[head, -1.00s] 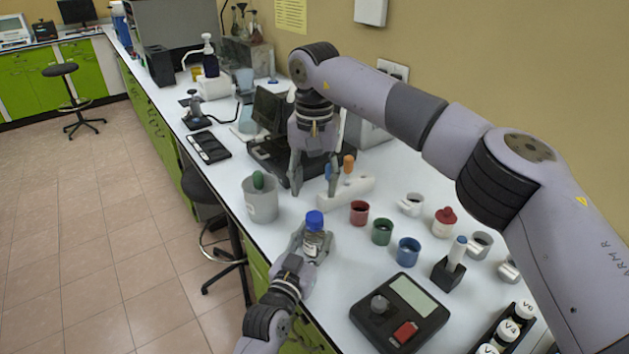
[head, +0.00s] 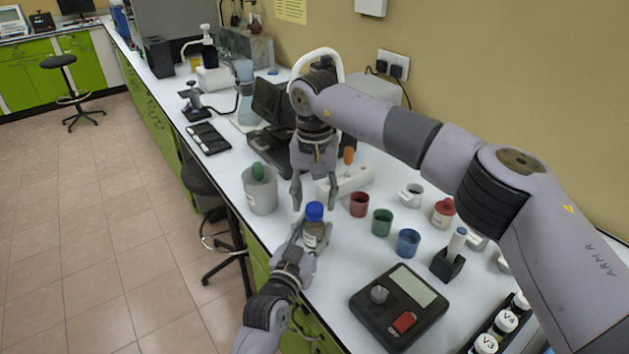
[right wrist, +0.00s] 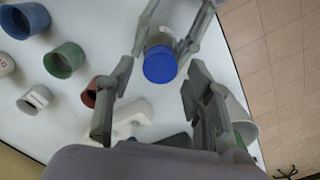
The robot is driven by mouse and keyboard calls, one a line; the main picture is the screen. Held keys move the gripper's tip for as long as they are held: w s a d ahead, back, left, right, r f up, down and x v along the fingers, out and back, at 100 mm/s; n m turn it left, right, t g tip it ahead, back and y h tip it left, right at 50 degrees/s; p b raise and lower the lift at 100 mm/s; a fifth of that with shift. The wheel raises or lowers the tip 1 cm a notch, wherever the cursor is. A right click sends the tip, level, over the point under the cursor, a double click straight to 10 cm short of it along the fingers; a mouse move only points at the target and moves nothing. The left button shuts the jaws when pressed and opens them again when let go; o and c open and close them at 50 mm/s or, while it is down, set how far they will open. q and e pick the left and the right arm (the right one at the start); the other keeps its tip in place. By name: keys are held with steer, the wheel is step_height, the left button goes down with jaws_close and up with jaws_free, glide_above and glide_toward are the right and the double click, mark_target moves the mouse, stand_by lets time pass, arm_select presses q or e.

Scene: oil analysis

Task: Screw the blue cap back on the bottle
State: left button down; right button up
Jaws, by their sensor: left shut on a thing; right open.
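The bottle (head: 312,238) is small and clear with a pale label and brown contents, and stands upright near the bench's front edge. The blue cap (head: 314,211) sits on its top; I cannot tell how tightly. My left gripper (head: 311,243) is shut around the bottle's body. My right gripper (head: 313,202) is open and empty, pointing down just above and behind the cap. In the right wrist view the blue cap (right wrist: 160,64) lies between the open fingertips of my right gripper (right wrist: 160,75), with gaps on both sides. My left gripper's fingers flank the bottle there.
A grey beaker (head: 261,192) with a green-topped item stands left of the bottle. Red (head: 359,204), green (head: 382,222) and blue (head: 408,242) cups stand to the right. A white rack (head: 352,181) is behind; a black scale (head: 399,307) is at front right.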

steer(key=shift+f, duration=0.9)
